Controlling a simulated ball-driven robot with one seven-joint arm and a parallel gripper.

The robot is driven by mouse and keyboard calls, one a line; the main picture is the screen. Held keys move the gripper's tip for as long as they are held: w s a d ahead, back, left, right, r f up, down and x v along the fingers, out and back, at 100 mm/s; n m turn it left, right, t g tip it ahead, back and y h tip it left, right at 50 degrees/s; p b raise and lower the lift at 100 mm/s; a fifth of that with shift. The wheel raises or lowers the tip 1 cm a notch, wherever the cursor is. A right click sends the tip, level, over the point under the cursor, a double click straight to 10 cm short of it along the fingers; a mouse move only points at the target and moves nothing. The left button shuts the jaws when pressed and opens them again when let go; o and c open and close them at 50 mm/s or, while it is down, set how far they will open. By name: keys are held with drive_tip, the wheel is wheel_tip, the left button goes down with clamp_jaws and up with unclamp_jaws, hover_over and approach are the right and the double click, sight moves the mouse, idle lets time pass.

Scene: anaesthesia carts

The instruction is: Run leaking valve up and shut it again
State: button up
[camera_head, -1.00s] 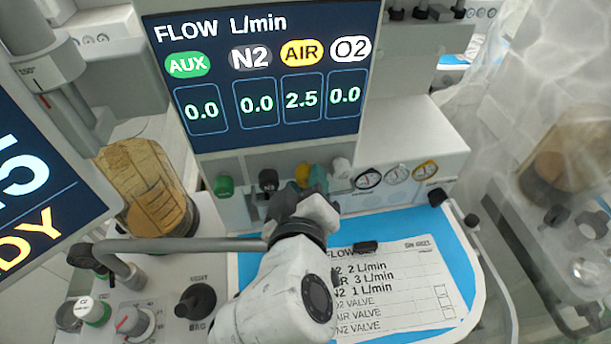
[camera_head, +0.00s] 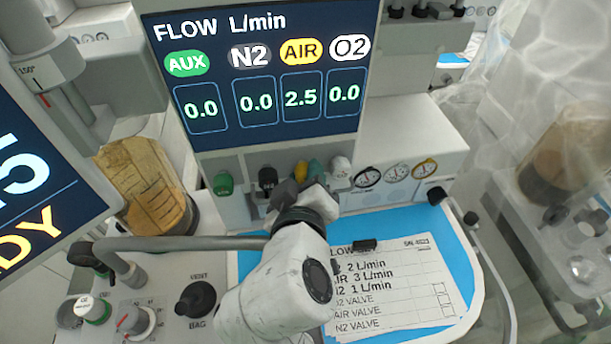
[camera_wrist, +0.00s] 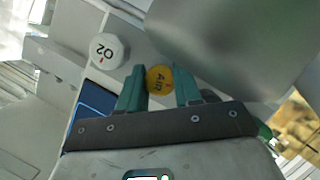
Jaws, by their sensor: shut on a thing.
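The flow display (camera_head: 262,80) reads AUX 0.0, N2 0.0, AIR 2.5 and O2 0.0. Below it is a row of valve knobs: green (camera_head: 223,184), black (camera_head: 267,178), yellow AIR (camera_head: 301,171) and white O2 (camera_head: 340,168). In the wrist view the yellow AIR knob (camera_wrist: 159,79) sits between the two green fingers of my gripper (camera_wrist: 160,88), which is shut on it. The white O2 knob (camera_wrist: 106,50) is beside it, outside the fingers. In the head view my gripper (camera_head: 308,178) is partly hidden by my wrist.
A paper card (camera_head: 400,290) listing flows and valves lies on the blue tray (camera_head: 385,222). A grey bar (camera_head: 190,244) crosses left of my arm. Pressure gauges (camera_head: 397,173) are right of the knobs. A ribbed bellows (camera_head: 150,180) stands at the left.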

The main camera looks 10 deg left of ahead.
drive_tip(key=shift+m, duration=0.3)
drive_tip(key=m+g+y+p, duration=0.1)
drive_tip(key=m+y, duration=0.1)
drive_tip(key=m, duration=0.1)
drive_tip(key=shift+d+p, duration=0.1)
drive_tip(key=shift+p, duration=0.25)
drive_tip(key=m+g+y+p, duration=0.1)
drive_tip(key=m+y, duration=0.1)
drive_tip(key=m, duration=0.1)
drive_tip(key=shift+m+y, duration=0.3)
drive_tip(key=shift+y, duration=0.1)
drive_tip(key=m+y, duration=0.2)
drive_tip(key=m, duration=0.1)
drive_tip(key=shift+m+y, duration=0.3)
drive_tip(key=shift+m, duration=0.1)
drive_tip(key=shift+f+m+y+p, duration=0.1)
drive_tip(key=shift+m+y+p, duration=0.25)
drive_tip(key=shift+m+y, duration=0.9)
drive_tip(key=shift+m+h, duration=0.35)
drive_tip(key=shift+m, duration=0.1)
drive_tip(key=o, duration=0.8)
drive_tip(key=shift+c, duration=0.2)
drive_tip(key=shift+d, duration=0.1)
